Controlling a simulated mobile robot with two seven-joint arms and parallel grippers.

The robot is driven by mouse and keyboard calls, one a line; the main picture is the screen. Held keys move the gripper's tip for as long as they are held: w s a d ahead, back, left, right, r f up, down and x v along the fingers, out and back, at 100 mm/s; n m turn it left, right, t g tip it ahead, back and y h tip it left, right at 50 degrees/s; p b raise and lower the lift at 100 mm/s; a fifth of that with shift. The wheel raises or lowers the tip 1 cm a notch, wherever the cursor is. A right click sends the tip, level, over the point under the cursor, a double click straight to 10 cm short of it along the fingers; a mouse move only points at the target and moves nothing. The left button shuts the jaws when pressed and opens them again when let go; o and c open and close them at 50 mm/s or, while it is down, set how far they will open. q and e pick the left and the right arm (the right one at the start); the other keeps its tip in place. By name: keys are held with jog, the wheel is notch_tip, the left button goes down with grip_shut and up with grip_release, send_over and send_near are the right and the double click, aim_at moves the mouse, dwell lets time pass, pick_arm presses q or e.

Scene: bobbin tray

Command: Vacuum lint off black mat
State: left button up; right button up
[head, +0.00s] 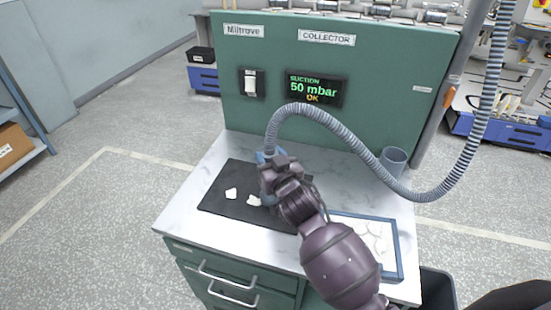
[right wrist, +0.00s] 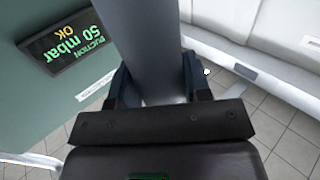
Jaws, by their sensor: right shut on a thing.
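The black mat (head: 238,177) lies on the marbled worktop. Two white lint tufts (head: 231,194) (head: 253,200) lie on it. My right gripper (head: 268,172) is over the mat's right part, shut on the blue-grey vacuum nozzle (head: 262,157) at the end of the ribbed hose (head: 330,122). In the right wrist view the grey nozzle tube (right wrist: 155,45) stands between the two dark fingers (right wrist: 155,88). The nozzle's lower end is beside the right tuft; whether it touches the mat is hidden. My left gripper is not in view.
The green collector panel (head: 350,60) at the back has a white switch (head: 251,82) and a display (head: 315,89) reading suction 50 mbar OK. A grey cup holder (head: 393,161) stands back right. A blue-rimmed tray (head: 398,248) with white pieces is front right, beside a dark bin (head: 438,287).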

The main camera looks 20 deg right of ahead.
jog(key=shift+w+a+b, duration=0.15)
jog(key=shift+w+a, duration=0.2)
jog(key=shift+a, duration=0.35)
jog(key=shift+w+a+b, duration=0.2)
jog(key=shift+w+a, duration=0.2)
jog(key=shift+a, duration=0.3)
jog(key=shift+w+a+b, duration=0.15)
jog(key=shift+w+a, duration=0.2)
jog(key=shift+a, duration=0.35)
